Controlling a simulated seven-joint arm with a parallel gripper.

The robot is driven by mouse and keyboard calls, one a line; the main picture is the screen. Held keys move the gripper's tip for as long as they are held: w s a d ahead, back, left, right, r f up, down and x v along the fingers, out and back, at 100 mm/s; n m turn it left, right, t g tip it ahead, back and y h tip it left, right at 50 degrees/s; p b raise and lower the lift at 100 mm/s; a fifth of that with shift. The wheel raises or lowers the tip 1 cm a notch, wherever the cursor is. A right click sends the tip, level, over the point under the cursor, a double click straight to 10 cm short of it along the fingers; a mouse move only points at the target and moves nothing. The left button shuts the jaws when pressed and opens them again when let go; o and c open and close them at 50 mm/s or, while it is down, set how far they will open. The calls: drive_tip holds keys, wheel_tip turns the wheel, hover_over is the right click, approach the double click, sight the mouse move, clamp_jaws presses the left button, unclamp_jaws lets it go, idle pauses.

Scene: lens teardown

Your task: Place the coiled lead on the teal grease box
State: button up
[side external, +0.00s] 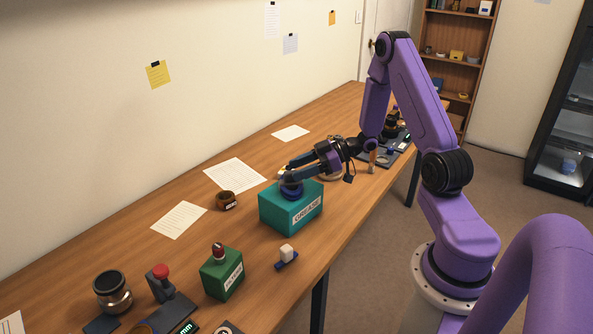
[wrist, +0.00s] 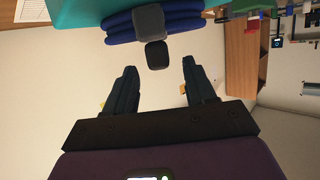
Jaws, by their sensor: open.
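The teal grease box (side external: 278,212) stands on the wooden table with its white GREASE label facing the front. The coiled lead (side external: 291,193), a dark blue coil, rests on the box's top. In the wrist view the coil (wrist: 122,29) lies against the teal box (wrist: 75,12), with a grey and black plug-like end (wrist: 156,54) pointing towards my fingers. My gripper (side external: 291,171) is close beside the coil at the box top. In the wrist view my gripper (wrist: 160,78) is open, with nothing between its fingers and the coil just beyond the tips.
A green box with a red-topped item (side external: 221,272), a small blue and white part (side external: 286,256) and a brown ring-shaped roll (side external: 226,201) stand nearby. A jar (side external: 112,291) and a red-knobbed device (side external: 162,282) are at front left. Paper sheets (side external: 235,174) lie flat behind.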

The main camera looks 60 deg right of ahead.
drive_tip(key=v, duration=1)
drive_tip(key=w+a+h, duration=0.1)
drive_tip(key=w+a, duration=0.1)
drive_tip(key=a, duration=0.1)
drive_tip(key=w+a+r+n+g+h, duration=0.1)
drive_tip(key=w+a+h, duration=0.1)
drive_tip(key=w, duration=0.1)
drive_tip(key=w+a+h, duration=0.2)
drive_tip(key=a, duration=0.1)
drive_tip(key=shift+w+a+r, duration=0.2)
drive_tip(key=shift+w+a, duration=0.15)
drive_tip(key=shift+w, duration=0.05)
drive_tip(key=s+a+r+g+h, duration=0.1)
drive_tip(key=s+a+r+h, duration=0.1)
drive_tip(key=s+a, duration=0.35)
drive_tip(key=s+a+r+g+h, duration=0.1)
drive_tip(key=s+a+r+g, duration=0.15)
drive_tip(key=a, duration=0.65)
drive_tip(key=s+a+n+g, duration=0.1)
drive_tip(key=s+g, duration=0.1)
drive_tip(key=s, duration=0.8)
drive_tip(key=s+a+n+g+h, duration=0.1)
drive_tip(key=s+g, duration=0.2)
drive_tip(key=s, duration=0.8)
drive_tip(key=shift+s+a+r+n, duration=0.2)
drive_tip(key=shift+a+r+n, duration=0.1)
drive_tip(key=shift+a+r, duration=0.1)
